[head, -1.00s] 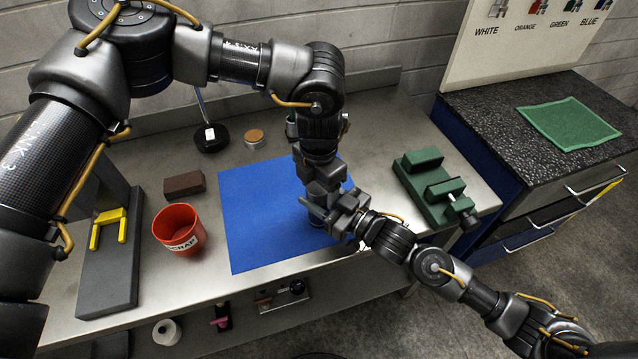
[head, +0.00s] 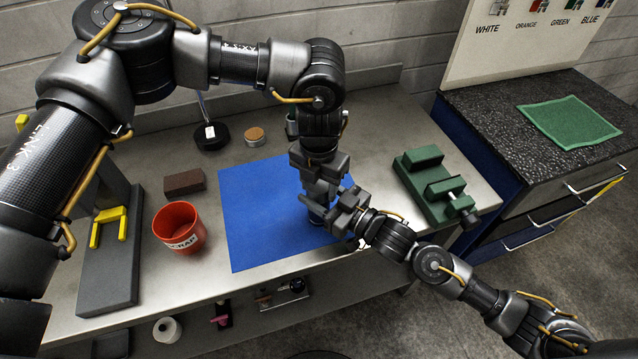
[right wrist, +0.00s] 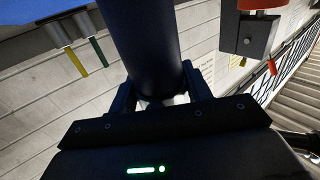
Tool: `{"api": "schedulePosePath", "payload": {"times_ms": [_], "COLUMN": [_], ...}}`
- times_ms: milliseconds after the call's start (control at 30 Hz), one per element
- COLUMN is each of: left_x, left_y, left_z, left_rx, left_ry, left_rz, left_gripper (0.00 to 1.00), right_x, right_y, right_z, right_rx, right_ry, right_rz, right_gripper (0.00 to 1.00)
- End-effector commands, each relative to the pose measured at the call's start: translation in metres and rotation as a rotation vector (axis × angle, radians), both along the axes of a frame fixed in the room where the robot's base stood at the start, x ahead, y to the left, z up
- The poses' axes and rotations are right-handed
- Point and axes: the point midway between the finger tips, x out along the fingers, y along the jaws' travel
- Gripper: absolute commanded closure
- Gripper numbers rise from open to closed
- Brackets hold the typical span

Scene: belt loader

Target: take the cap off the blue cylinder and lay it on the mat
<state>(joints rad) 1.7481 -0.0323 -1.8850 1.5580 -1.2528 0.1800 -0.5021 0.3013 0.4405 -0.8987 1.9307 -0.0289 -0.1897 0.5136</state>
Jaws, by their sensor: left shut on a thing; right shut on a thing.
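The blue cylinder (head: 317,216) is held over the right part of the blue mat (head: 245,220). In the right wrist view the cylinder (right wrist: 145,45) is dark blue and stands between the two fingers. My right gripper (head: 338,208) is shut on it from the right; it also shows in the right wrist view (right wrist: 160,92). My left gripper (head: 320,186) points down from above at the cylinder's top end and is shut. The cap is hidden by the left fingers, so I cannot tell whether it is loose from the cylinder.
A red scrap bin (head: 180,228) and a brown block (head: 184,182) stand left of the mat. A round tan-topped piece (head: 254,136) lies behind it. A green vise-like fixture (head: 436,185) stands to the right. The mat's left part is clear.

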Motion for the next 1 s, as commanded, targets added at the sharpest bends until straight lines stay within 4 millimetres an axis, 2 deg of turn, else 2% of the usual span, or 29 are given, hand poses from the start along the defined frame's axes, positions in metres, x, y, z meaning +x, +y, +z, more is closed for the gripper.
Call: {"api": "schedulePosePath", "payload": {"times_ms": [833,867,1000], "left_x": [-0.0011,-0.0011,-0.0008], "left_y": [-0.0001,-0.0001,-0.0002], "left_z": [0.0,0.0,0.0], "left_rx": [0.002,0.002,0.001], "left_ry": [0.003,0.003,0.002], "left_rz": [-0.006,-0.006,-0.005], "left_gripper": [0.77,0.49,0.3], "right_x": [0.0011,0.0011,0.0011], "right_y": [-0.0014,-0.0014,-0.0014], "right_z": [-0.0012,-0.0012,-0.0012], "right_rx": [-0.004,-0.004,-0.003], "right_ry": [0.002,0.002,0.001], "right_rz": [-0.004,-0.004,-0.004], "right_gripper": [1.0,1.0,1.0]}}
